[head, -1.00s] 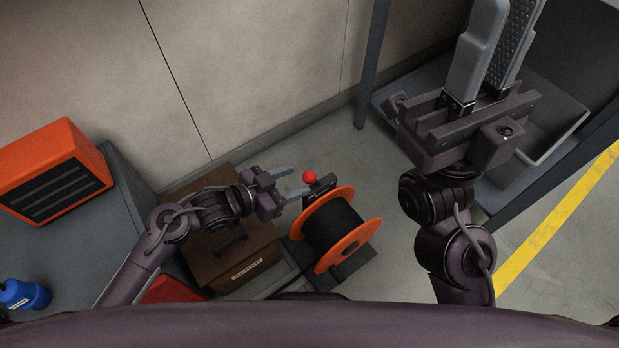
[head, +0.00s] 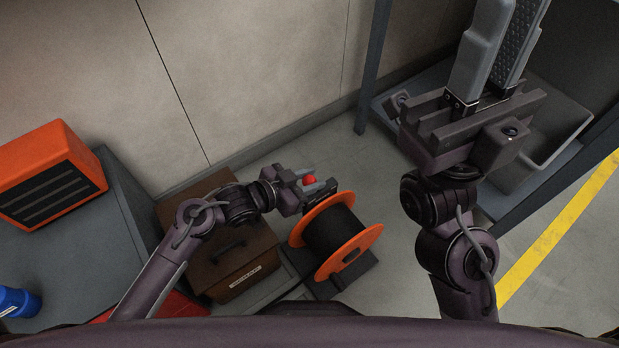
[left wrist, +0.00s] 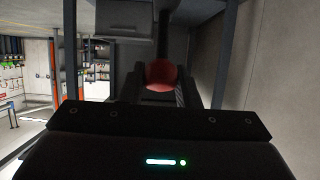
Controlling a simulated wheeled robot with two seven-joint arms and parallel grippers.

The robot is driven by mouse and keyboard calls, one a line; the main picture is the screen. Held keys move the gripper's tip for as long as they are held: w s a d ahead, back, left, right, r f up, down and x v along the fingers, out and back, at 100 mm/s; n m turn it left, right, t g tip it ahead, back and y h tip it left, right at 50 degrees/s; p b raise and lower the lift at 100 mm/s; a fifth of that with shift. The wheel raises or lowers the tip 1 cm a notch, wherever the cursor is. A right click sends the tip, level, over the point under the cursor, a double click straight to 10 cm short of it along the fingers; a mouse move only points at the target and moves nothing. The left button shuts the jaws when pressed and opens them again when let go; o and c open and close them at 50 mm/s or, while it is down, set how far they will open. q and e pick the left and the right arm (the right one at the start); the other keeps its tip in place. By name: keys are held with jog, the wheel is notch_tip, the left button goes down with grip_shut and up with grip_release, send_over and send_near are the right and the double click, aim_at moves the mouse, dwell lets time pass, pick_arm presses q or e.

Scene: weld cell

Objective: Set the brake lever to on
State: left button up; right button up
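The brake lever's red ball knob (head: 310,180) shows beside the cable reel with its orange flanges (head: 318,225). The lever's arm below the knob is mostly hidden by my gripper. My left gripper (head: 308,180) is open, with the knob between its two grey fingers.
A brown box (head: 235,265) with a dark handle stands left of the reel. An orange heater-like unit (head: 48,170) and a blue container (head: 18,300) are on the grey surface at left. A grey bin (head: 555,135) stands at right. A wall rises behind.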

pick_arm(q)
grip_shut()
